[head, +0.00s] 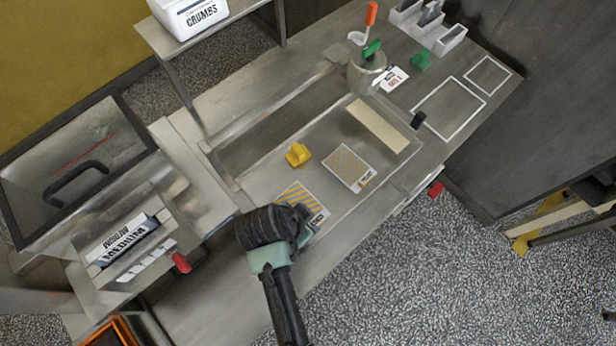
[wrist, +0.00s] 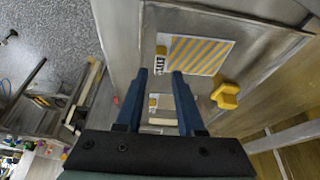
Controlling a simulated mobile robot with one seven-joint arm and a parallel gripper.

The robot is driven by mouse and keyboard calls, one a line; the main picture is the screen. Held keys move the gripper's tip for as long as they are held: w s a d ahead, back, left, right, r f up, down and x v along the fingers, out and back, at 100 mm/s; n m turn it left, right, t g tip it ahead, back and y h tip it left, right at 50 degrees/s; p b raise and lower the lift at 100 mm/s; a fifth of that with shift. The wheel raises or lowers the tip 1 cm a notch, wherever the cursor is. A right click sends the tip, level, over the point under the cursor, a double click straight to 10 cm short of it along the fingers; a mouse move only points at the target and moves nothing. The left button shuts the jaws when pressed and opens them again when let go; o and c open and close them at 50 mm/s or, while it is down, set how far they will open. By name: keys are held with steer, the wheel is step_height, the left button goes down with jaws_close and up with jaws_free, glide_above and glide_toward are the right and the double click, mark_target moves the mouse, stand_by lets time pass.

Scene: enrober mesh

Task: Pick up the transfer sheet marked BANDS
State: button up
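A sheet with diagonal yellow and grey stripes (head: 297,197) lies flat on the steel worktop; its small end label is too small to read surely. In the wrist view the striped sheet (wrist: 203,55) lies just beyond my fingertips, its label towards the left. A second sheet with a fine dotted pattern (head: 347,164) lies to its right in the head view. My gripper (head: 304,222) is by the near edge of the striped sheet and partly covers it. In the wrist view my gripper (wrist: 160,73) has its fingers apart with nothing between them.
A yellow knobbed block (head: 298,154) stands close behind the striped sheet and also shows in the wrist view (wrist: 226,96). A cream strip (head: 378,125) lies farther right. A lidded pot (head: 367,72) stands at the back. A machine with a black-framed lid (head: 80,165) is at left.

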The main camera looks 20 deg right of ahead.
mark_target(316, 222)
steer(key=shift+p+x, duration=0.7)
steer(key=shift+x, duration=2.3)
steer(key=shift+w+d+r, duration=0.1)
steer(key=shift+d, duration=0.1)
jaws_close()
